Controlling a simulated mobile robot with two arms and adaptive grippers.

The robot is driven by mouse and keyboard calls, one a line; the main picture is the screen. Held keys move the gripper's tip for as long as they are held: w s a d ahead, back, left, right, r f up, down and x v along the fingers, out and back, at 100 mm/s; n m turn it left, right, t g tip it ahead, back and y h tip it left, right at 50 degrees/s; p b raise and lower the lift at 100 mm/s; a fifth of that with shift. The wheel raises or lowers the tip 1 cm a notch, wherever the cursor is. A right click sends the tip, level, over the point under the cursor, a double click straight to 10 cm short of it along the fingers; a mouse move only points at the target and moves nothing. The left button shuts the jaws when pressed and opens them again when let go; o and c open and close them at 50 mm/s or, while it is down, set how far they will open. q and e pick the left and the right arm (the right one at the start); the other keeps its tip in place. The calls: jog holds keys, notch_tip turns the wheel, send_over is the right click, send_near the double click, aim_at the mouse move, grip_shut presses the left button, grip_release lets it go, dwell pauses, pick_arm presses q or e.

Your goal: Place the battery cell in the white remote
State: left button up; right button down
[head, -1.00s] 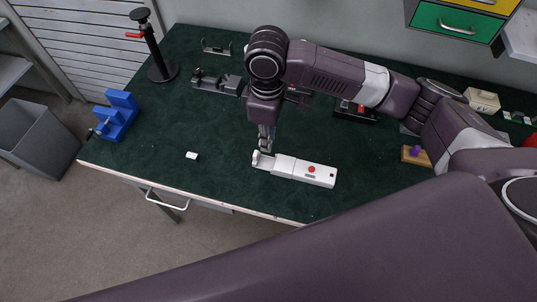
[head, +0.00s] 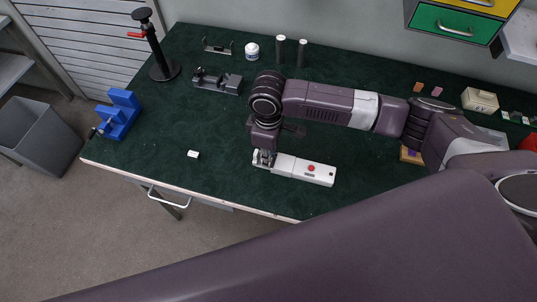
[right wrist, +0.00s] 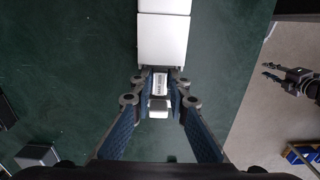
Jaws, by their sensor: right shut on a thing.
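The white remote (head: 312,172) with a red button lies on the green table top. In the right wrist view its white body (right wrist: 163,38) is at the top. My right gripper (head: 263,160) is down at the remote's left end. In the wrist view its fingers (right wrist: 160,88) are shut on a small pale piece with a printed label, apparently the battery cell (right wrist: 160,80). The cell lies in line with the remote at its open end; whether it is fully seated I cannot tell. My left gripper (right wrist: 290,77) shows at the wrist view's right edge, fingers apart and empty.
A small white piece (head: 193,154) lies left of the remote. A blue fixture (head: 119,114), a black stand (head: 163,68) and a grey fixture (head: 217,82) stand farther left. A white jar (head: 252,51) and two dark cylinders (head: 280,49) stand behind.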

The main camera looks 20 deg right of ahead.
jog(key=shift+f, duration=0.15)
jog(key=c, duration=1.8)
grip_release()
jog(key=shift+c, duration=0.2)
notch_tip(320, 180, up, 12)
jog(key=b, duration=0.2)
jog(key=shift+r, duration=0.25)
jog(key=shift+f, duration=0.1)
